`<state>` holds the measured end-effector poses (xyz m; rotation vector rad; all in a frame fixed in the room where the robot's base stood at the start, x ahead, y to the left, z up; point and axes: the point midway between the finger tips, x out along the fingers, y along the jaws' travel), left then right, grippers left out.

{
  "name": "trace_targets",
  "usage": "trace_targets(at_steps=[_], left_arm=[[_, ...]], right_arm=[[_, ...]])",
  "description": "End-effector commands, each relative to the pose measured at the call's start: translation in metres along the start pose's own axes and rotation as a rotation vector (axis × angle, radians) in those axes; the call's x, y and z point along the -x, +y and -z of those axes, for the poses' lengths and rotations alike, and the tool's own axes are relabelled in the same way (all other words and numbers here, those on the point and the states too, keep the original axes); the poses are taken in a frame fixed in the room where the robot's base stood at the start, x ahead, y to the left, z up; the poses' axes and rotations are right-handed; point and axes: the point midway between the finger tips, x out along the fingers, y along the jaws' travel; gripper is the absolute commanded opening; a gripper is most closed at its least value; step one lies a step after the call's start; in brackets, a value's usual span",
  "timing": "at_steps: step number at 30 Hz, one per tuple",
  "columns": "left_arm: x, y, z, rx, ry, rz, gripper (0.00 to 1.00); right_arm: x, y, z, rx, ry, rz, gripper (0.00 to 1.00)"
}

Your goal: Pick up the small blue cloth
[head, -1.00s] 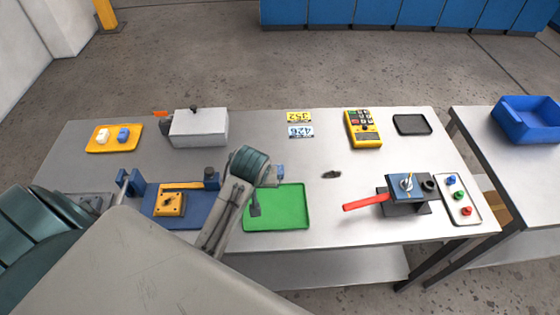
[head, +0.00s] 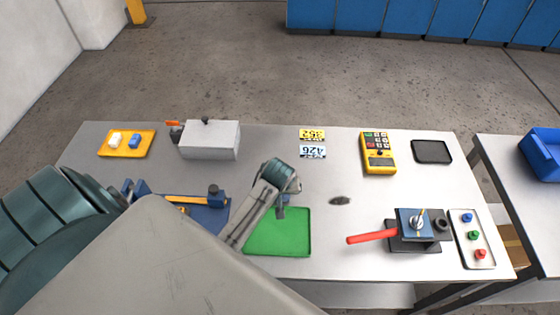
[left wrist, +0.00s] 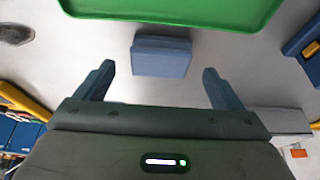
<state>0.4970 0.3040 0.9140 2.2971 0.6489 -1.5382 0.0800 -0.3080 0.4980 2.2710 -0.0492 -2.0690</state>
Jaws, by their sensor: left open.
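The small blue cloth (left wrist: 161,56) shows in the left wrist view as a folded, flat blue pad on the grey tabletop, just off the edge of the green tray (left wrist: 180,10). My left gripper (left wrist: 158,76) is open, with one finger to each side of the cloth in that view; neither finger touches it visibly. In the head view my left gripper (head: 283,200) hangs at the far edge of the green tray (head: 280,238), and my arm largely hides the cloth there. My right gripper is not in view.
A yellow tray (head: 112,150) holds a white and a blue item. A dark oval spot (head: 340,200) lies right of the gripper.

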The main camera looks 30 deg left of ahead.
Motion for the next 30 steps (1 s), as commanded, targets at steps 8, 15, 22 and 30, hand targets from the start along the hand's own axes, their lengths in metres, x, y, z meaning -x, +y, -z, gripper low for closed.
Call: trace_targets(at_steps=[8, 15, 22, 30], left_arm=[[-0.027, 0.000, 0.000, 0.000, -0.001, 0.001, 0.89], [-0.030, 0.000, -0.001, 0.000, 0.001, 0.000, 0.89], [-0.030, 0.000, -0.001, 0.000, 0.001, 0.000, 0.48], [-0.029, 0.000, 0.000, 0.000, 0.001, 0.000, 0.41]], right_arm=[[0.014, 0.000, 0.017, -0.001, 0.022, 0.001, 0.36], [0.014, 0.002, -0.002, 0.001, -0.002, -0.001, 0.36], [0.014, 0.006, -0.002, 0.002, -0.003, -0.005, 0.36], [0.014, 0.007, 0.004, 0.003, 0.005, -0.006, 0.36]])
